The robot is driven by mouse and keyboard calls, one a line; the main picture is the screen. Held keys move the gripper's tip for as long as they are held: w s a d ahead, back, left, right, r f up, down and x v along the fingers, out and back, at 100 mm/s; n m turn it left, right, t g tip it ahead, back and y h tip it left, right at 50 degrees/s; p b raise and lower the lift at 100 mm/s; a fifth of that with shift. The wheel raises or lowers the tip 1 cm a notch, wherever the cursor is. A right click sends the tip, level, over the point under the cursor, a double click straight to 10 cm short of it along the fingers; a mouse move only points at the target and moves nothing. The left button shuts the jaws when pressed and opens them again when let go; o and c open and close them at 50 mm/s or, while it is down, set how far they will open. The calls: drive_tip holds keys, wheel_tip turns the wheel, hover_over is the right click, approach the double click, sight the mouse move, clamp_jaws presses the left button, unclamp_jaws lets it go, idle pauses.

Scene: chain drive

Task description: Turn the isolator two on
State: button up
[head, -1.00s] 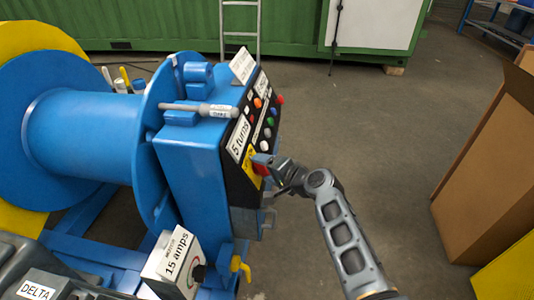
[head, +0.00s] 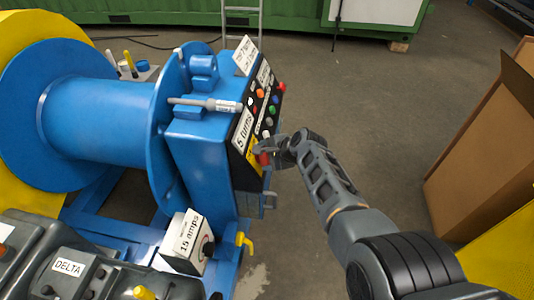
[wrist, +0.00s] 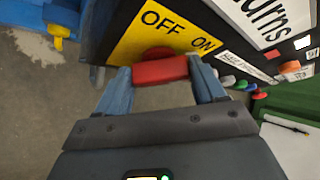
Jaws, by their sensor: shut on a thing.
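The isolator is a red handle (wrist: 160,71) on a yellow plate (wrist: 165,33) marked OFF and ON in the wrist view. In the head view the red handle (head: 264,159) shows low on the blue machine's black panel. My gripper (wrist: 161,76) is shut on the red handle, one finger at each end of it. In the head view my gripper (head: 276,152) reaches the panel from the right. The handle lies roughly level in the wrist view, below the words. The number of the isolator cannot be read.
The panel above holds several coloured buttons (head: 268,108) and a "5 turns" label (head: 243,129). A cardboard box (head: 480,150) stands at the right, with open floor between.

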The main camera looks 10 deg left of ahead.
drive_tip(key=shift+d, duration=0.1)
idle(0.4)
drive_tip(key=o, duration=1)
drive_tip(key=shift+o, duration=0.2)
drive_tip(key=shift+s+d+r+p, duration=0.2)
drive_tip(key=shift+r+p, duration=0.2)
drive_tip(key=shift+p, duration=0.15)
drive_tip(key=p+v, duration=0.3)
drive_tip(key=v, duration=0.3)
drive_tip(key=shift+d+r, duration=0.2)
drive_tip(key=shift+d, duration=0.1)
drive_tip(key=shift+s, duration=0.1)
